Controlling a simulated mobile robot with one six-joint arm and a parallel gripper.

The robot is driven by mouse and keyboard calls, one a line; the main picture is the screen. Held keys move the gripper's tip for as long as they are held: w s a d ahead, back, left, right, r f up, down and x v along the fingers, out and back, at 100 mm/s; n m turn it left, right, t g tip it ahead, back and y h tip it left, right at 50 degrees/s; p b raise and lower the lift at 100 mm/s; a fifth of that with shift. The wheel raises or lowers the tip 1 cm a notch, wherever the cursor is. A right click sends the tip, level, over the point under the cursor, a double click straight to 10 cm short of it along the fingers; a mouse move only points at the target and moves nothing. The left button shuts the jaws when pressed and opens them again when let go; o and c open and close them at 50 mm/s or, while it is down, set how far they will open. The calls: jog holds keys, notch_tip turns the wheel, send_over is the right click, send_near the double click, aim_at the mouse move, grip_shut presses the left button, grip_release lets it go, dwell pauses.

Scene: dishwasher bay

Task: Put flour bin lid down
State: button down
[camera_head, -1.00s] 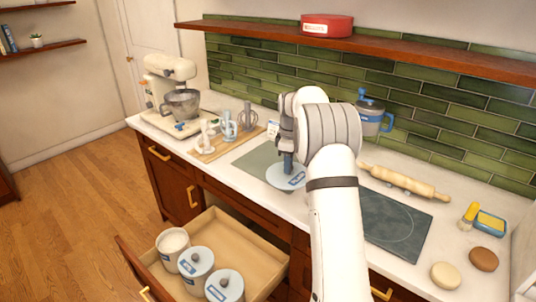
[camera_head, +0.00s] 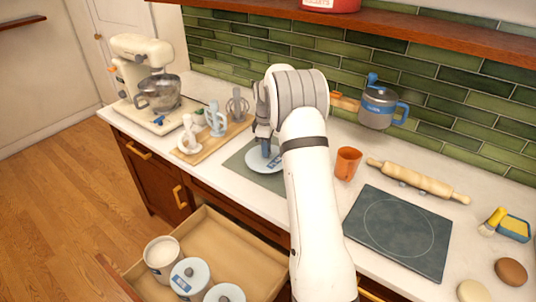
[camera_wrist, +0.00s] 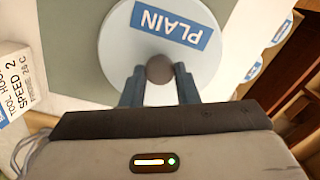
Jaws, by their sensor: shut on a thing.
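The flour bin lid (camera_head: 262,161) is a pale round disc with a blue label. In the wrist view the lid (camera_wrist: 195,70) shows the word "PLAIN" and a dark round knob (camera_wrist: 159,69). My gripper (camera_head: 266,146) is shut on the knob, with its fingers (camera_wrist: 159,85) on either side of it. The lid is over the grey-green mat (camera_head: 238,163) on the counter. I cannot tell whether it touches the mat. The open flour bin (camera_head: 162,257) stands in the pulled-out drawer with white flour showing.
Two lidded bins (camera_head: 189,277) stand beside the open bin in the drawer (camera_head: 215,240). A board with whisk attachments (camera_head: 216,122) is left of the mat; a mixer (camera_head: 146,82) stands beyond. An orange cup (camera_head: 347,163), rolling pin (camera_head: 418,180) and dark hob (camera_head: 400,230) are to the right.

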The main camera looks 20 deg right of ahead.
jog(key=shift+d+f+p, duration=0.15)
jog(key=shift+f+p, duration=0.3)
jog(key=shift+f, duration=1.55)
jog(key=shift+s+f, duration=0.1)
jog(key=c, duration=1.1)
grip_release()
notch_tip(320, 180, up, 12)
jog(key=shift+b, duration=1.1)
jog(key=s+a+r+m+t, duration=0.1)
jog(key=s+a+r+m, duration=0.35)
jog(key=s, duration=0.75)
jog(key=s+a+r+m+t, duration=0.1)
jog(key=s+a+r+m, duration=0.1)
jog(key=s+a+r, duration=0.7)
jog(key=s+f+m, duration=0.1)
jog(key=s+f, duration=0.1)
jog(key=s, duration=0.4)
jog(key=s+f+m+t, duration=0.1)
jog(key=s+f+m, duration=0.1)
jog(key=s, duration=0.4)
jog(key=s+f+m, duration=0.1)
jog(key=s+f, duration=0.1)
jog(key=s, duration=0.4)
jog(key=shift+s+f+m+t, duration=0.15)
jog(key=shift+f+m+t, duration=0.15)
jog(key=shift+f+m, duration=0.05)
